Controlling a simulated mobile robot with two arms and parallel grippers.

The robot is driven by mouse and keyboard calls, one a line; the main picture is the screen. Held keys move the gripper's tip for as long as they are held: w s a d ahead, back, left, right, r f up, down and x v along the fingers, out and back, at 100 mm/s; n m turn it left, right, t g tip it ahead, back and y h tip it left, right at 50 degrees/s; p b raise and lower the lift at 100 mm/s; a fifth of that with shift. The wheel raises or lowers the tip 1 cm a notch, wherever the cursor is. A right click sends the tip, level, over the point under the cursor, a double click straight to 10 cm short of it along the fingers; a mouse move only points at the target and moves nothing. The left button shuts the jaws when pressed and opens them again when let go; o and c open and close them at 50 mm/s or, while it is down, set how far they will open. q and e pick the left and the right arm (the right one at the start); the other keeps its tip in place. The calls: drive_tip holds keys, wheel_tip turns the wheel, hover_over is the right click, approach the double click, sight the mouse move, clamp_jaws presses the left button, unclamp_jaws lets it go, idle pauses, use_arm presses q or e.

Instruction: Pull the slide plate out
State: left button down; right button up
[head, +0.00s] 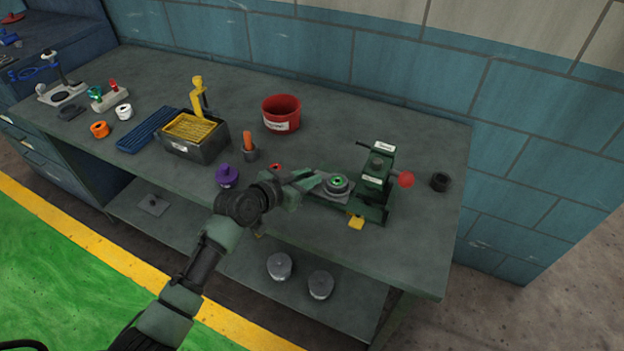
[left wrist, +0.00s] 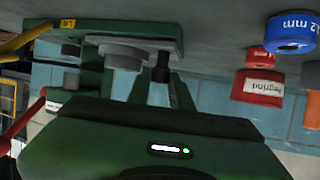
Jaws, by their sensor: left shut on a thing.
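The green press-like fixture (head: 375,175) stands near the table's right end, with a red ball knob (head: 405,179) on its right side. A slide plate (head: 334,198) projects from its left side, with a round grey drum with a green centre (head: 338,184) on it. My left gripper (head: 316,185) is at the plate's left end, shut on what looks like a small dark handle (left wrist: 161,73), which shows between the fingers in the left wrist view. The grey drum (left wrist: 125,50) shows beyond the fingertips there. The fingers partly hide the grip. My right gripper is not in view.
A red bin (head: 281,113), an orange peg in a grey cup (head: 249,148) and a purple knobbed piece (head: 227,176) stand left of the fixture. The front right tabletop is clear.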

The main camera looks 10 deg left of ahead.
use_arm(q)
drive_tip(key=c, duration=1.5)
unclamp_jaws()
drive_tip(key=shift+a, duration=0.25)
drive_tip(key=shift+c, duration=0.2)
drive_tip(key=b+v, duration=0.1)
drive_tip(key=v, duration=0.6)
drive_tip(key=shift+s+a, duration=0.25)
drive_tip(key=shift+s, duration=0.05)
